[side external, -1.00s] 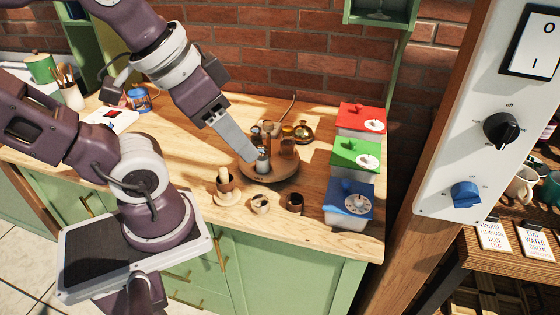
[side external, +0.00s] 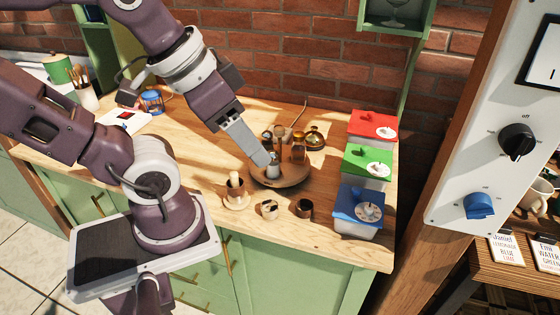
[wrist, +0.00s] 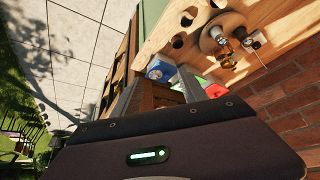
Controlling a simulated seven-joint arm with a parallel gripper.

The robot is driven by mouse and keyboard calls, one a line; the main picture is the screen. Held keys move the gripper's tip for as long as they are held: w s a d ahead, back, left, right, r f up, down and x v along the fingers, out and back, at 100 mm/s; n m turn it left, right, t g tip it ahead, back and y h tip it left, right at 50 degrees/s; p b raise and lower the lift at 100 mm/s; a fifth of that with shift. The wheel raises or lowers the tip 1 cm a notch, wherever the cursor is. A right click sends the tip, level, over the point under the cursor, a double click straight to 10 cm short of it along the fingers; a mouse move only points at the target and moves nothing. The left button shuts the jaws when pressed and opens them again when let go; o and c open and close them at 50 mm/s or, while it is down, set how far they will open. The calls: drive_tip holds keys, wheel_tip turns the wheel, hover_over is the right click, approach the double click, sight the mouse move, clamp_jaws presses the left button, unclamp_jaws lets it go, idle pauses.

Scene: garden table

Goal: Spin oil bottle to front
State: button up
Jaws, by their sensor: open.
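A round brown wooden turntable (side external: 295,181) stands on the wooden worktop, carrying several small bottles and shakers. An amber bottle (side external: 299,152), which looks like the oil bottle, stands toward its right and back. A grey-topped shaker (side external: 273,167) stands at the turntable's front left. My gripper (side external: 264,162) points down at the turntable's left edge, next to the shaker. It is open and holds nothing I can see. Whether it touches the shaker or the rim is unclear. The wrist view shows the turntable (wrist: 206,40) at upper right; which bottle is which there is unclear.
Red (side external: 372,127), green (side external: 366,164) and blue (side external: 360,208) lidded boxes stand right of the turntable.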

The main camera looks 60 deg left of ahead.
wheel_tip(320, 180, up, 5)
drive_tip(key=m+g+y, duration=0.9)
drive_tip(key=m+y, duration=0.4)
drive_tip(key=y, duration=0.1)
hover_over(276, 127)
drive_tip(key=s+d, duration=0.2)
drive_tip(key=d, duration=0.3)
wheel_tip(276, 127, down, 3)
drive_tip(key=w+r+m+y, duration=0.3)
drive_tip(key=w+y, duration=0.1)
drive_tip(key=f, duration=2.1)
drive_tip(key=shift+s+a+f, duration=0.2)
drive_tip(key=shift+s+a, duration=0.1)
drive_tip(key=a, duration=0.2)
drive_tip(key=s+a, duration=0.1)
drive_tip(key=a, duration=0.2)
drive_tip(key=shift+s+a, duration=0.1)
drive_tip(key=shift+a, duration=0.2)
drive_tip(key=shift+s+a, duration=0.1)
drive_tip(key=shift+a, duration=0.4)
clamp_jaws()
